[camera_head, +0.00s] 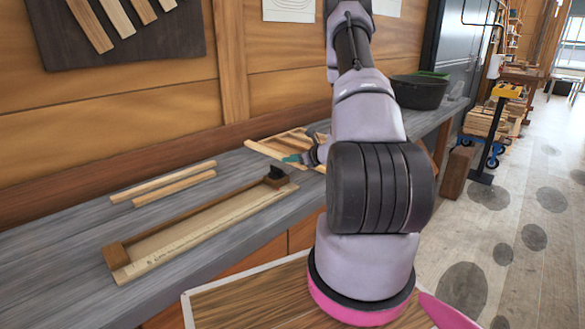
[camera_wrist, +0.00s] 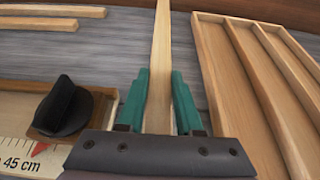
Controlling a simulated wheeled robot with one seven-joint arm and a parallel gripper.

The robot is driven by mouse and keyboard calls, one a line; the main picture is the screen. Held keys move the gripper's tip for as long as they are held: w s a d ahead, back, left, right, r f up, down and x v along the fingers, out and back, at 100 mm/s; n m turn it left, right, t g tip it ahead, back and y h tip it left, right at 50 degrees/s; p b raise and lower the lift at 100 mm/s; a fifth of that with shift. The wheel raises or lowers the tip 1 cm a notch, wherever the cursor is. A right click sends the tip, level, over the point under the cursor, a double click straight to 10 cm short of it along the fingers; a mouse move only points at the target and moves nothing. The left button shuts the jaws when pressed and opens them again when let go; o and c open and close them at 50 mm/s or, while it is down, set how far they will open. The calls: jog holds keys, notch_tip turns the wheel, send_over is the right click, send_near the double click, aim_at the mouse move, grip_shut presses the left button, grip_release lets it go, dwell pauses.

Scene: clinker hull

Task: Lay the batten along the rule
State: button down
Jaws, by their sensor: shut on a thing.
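My gripper (camera_wrist: 160,100), with teal fingers, is shut on a pale wooden batten (camera_wrist: 162,50). The batten runs straight away from the fingers over the grey bench, just left of the slotted tray. Its near end is hidden by the gripper body. I cannot tell whether it touches the bench. The rule (camera_head: 205,225) lies along the bench's front, with a brown wooden block at its near left end and a black knob (camera_head: 277,172) at its far end. In the wrist view the rule's marked end (camera_wrist: 22,156) reads 45 cm, left of my gripper. In the head view my gripper (camera_head: 298,158) is partly hidden by my arm.
Two loose battens (camera_head: 163,182) lie behind the rule, near the wall. The slotted wooden tray (camera_wrist: 213,70) stands close right of my gripper. A black tub (camera_head: 418,92) is farther along the bench. The bench left of the rule is clear.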

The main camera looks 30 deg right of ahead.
aim_at(291, 174)
jog(key=shift+f, duration=2.1)
jog(key=shift+f, duration=0.1)
jog(key=c, duration=0.6)
grip_release()
